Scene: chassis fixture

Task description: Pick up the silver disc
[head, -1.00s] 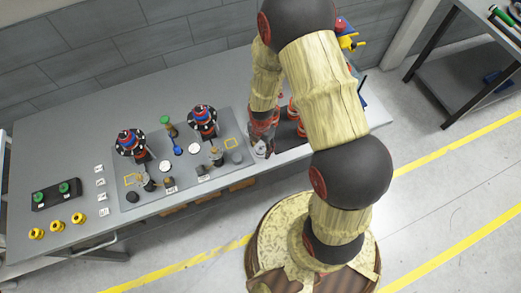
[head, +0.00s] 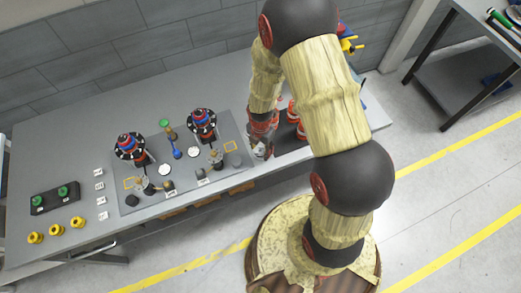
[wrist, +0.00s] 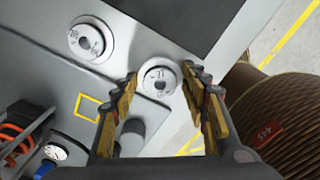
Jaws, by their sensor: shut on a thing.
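The silver disc (wrist: 158,89) is a small round weight with a centre hole and dark markings. In the wrist view it sits between the fingertips of my gripper (wrist: 161,74), which is shut on it. I cannot tell whether it touches the table. In the head view my gripper (head: 262,147) is low near the table's front edge, right of the grey mat, and its fingers mostly hide the disc. A second, larger silver disc (wrist: 100,51) lies up and left of it in the wrist view, apart from the fingers.
The grey mat (head: 214,174) bears two dark round stands (head: 131,147) (head: 202,121), white discs (head: 165,170), a yellow square outline (wrist: 86,106) and small parts. Red-and-white items (head: 300,130) stand right of my gripper. Yellow pieces (head: 56,230) lie at far left.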

